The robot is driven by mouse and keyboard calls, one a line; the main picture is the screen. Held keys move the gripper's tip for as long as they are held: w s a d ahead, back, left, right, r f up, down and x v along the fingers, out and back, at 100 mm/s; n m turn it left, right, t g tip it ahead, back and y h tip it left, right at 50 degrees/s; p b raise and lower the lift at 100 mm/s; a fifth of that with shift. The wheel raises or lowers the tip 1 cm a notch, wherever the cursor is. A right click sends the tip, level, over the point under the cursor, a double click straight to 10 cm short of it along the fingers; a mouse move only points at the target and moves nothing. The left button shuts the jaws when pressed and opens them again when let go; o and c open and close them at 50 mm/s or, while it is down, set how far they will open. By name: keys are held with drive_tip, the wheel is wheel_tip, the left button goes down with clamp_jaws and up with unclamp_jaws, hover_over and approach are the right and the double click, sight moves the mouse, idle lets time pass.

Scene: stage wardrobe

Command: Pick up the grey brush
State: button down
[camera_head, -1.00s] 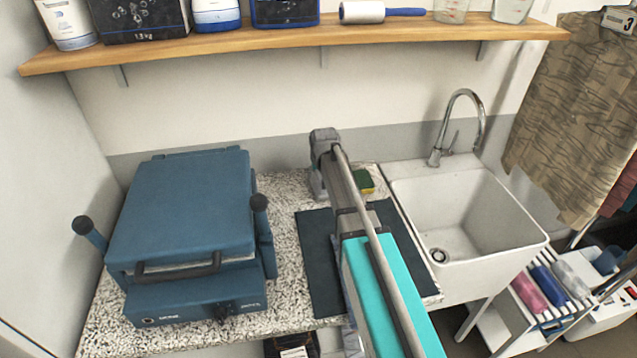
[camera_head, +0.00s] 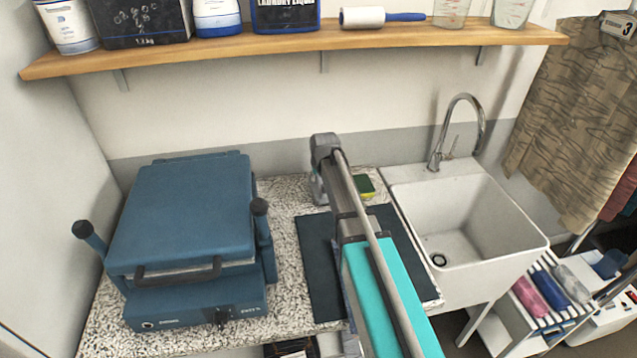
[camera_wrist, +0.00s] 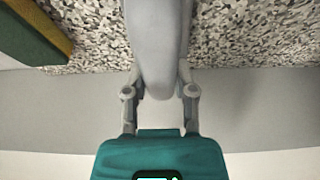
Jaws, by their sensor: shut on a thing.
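In the wrist view, the grey brush (camera_wrist: 157,45) is a smooth, rounded grey shape running from the top edge down between my fingers. My gripper (camera_wrist: 159,92) is shut on it, with a finger on each side. The brush's far end is out of frame, and I see no bristles. In the head view, my arm reaches over the counter towards the wall and hides most of the gripper. Whether the brush touches the speckled counter (camera_head: 286,205) cannot be told.
A green and yellow sponge (camera_head: 365,186) lies close to the right of my gripper. A dark mat (camera_head: 320,265) lies under my arm. A blue heat press (camera_head: 185,215) stands left, a white sink (camera_head: 470,215) right. A wooden shelf (camera_head: 300,45) with bottles hangs above.

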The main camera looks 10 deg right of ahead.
drive_tip(key=shift+r, duration=0.1)
wheel_tip(320, 180, up, 3)
drive_tip(key=p, duration=0.3)
drive_tip(key=s+d+r+p, duration=0.8)
drive_tip(key=s+r+p, duration=0.1)
drive_tip(key=s+p, duration=0.1)
drive_tip(key=shift+s+d+r, duration=0.35)
drive_tip(key=shift+s+r, duration=0.05)
drive_tip(key=shift+s, duration=0.1)
idle(0.3)
